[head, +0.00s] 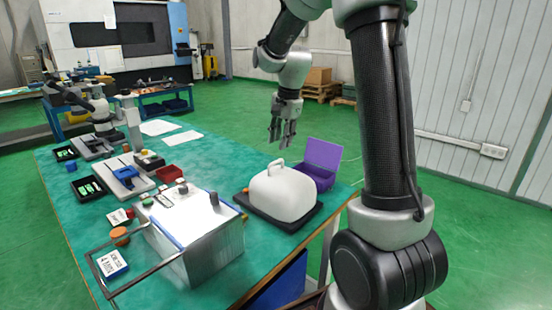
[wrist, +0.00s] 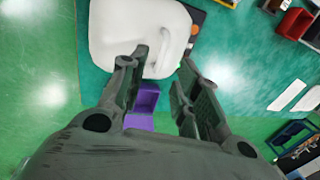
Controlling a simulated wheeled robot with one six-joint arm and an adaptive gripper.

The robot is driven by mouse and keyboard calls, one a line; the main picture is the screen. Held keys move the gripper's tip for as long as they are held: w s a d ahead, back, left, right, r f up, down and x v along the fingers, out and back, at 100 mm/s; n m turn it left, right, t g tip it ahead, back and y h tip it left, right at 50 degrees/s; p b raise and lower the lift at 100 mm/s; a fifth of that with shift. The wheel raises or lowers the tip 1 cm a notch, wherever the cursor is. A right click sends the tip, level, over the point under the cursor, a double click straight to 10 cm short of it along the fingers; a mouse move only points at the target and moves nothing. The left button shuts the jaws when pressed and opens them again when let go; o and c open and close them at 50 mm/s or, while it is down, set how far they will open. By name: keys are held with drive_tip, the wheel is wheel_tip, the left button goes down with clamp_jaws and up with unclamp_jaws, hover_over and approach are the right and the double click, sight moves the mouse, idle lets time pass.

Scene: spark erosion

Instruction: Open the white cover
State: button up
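The white cover (head: 282,193) sits on a black base (head: 262,213) near the right edge of the green table. It is a rounded white box with a loop handle (head: 276,166) on top. My gripper (head: 283,138) hangs above and behind the cover, fingers pointing down, apart from it. In the wrist view my gripper (wrist: 162,75) shows its fingers spread with nothing between them. The white cover (wrist: 112,35) lies beyond the fingertips there, and the left finger overlaps part of it in the picture.
An open purple box (head: 320,160) stands just behind the cover. A grey-white case (head: 205,245) with a dark bar frame stands to its left. A red bin (head: 169,174), black trays and small devices fill the table's left side. White sheets (head: 182,137) lie at the back.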

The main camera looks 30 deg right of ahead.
sight(276, 163)
drive_tip(key=f, duration=0.2)
drive_tip(key=w+f, duration=0.1)
drive_tip(key=f, duration=0.4)
drive_tip(key=shift+w+a+f, duration=0.3)
drive_tip(key=shift+w+a, duration=0.1)
clamp_jaws()
